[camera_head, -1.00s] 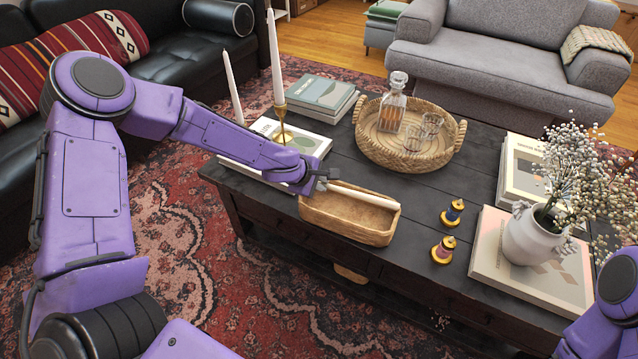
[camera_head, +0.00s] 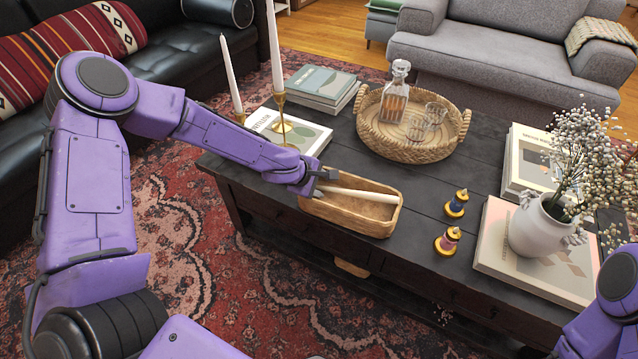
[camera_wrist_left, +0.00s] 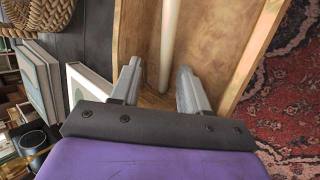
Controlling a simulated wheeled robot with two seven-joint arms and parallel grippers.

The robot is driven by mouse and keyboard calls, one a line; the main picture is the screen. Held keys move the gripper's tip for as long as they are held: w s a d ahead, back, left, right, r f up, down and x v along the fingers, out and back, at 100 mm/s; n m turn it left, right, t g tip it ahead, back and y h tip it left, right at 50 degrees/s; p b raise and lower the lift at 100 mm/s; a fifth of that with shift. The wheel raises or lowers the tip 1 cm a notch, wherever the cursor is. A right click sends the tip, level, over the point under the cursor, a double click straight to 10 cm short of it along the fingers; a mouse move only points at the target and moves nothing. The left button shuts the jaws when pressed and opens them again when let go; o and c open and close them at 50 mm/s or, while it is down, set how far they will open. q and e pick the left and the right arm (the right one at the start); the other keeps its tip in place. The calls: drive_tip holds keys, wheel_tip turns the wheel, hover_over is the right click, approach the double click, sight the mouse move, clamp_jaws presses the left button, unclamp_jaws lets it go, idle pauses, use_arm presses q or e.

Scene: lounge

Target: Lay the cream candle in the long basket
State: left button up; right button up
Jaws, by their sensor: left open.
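My left gripper (camera_head: 322,184) is at the basket's left end, over the candle's near end. In the left wrist view, my left gripper (camera_wrist_left: 158,88) is open, its fingers apart on either side of the candle (camera_wrist_left: 169,40), inside the basket's walls (camera_wrist_left: 217,42). The candle's lower end shows between the fingers. Of my right arm only a purple part shows at the right edge; its gripper is out of view.
Two candles in brass holders (camera_head: 282,125) stand by a book (camera_head: 291,130) behind my left forearm. A round tray (camera_head: 367,140) holds a decanter (camera_head: 395,95) and glasses.

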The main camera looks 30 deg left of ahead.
use_arm(q)
drive_tip(key=p+v, duration=0.4)
drive_tip(key=v, duration=0.6)
drive_tip(key=shift+s+r+p, duration=0.1)
drive_tip(key=shift+r+p, duration=0.1)
drive_tip(key=shift+p, duration=0.1)
drive_tip(key=s+a+f+m+y, duration=0.4)
drive_tip(key=s+a+f+y, duration=0.15)
drive_tip(key=s+f, duration=0.35)
drive_tip(key=s+d+f+m+g, duration=0.2)
drive_tip(key=s+f+m, duration=0.25)
drive_tip(key=s, duration=0.45)
drive_tip(key=s+d+f+m+g, duration=0.1)
drive_tip(key=s+f+m+g, duration=0.15)
drive_tip(key=s+f, duration=0.55)
wheel_tip(320, 180, up, 17)
drive_tip(key=s+p, duration=0.2)
drive_tip(key=p, duration=1.3)
drive_tip(key=shift+s+r+t, duration=0.15)
drive_tip(key=shift+s+t, duration=0.15)
drive_tip(key=shift+t, duration=0.05)
drive_tip(key=shift+o, duration=0.4)
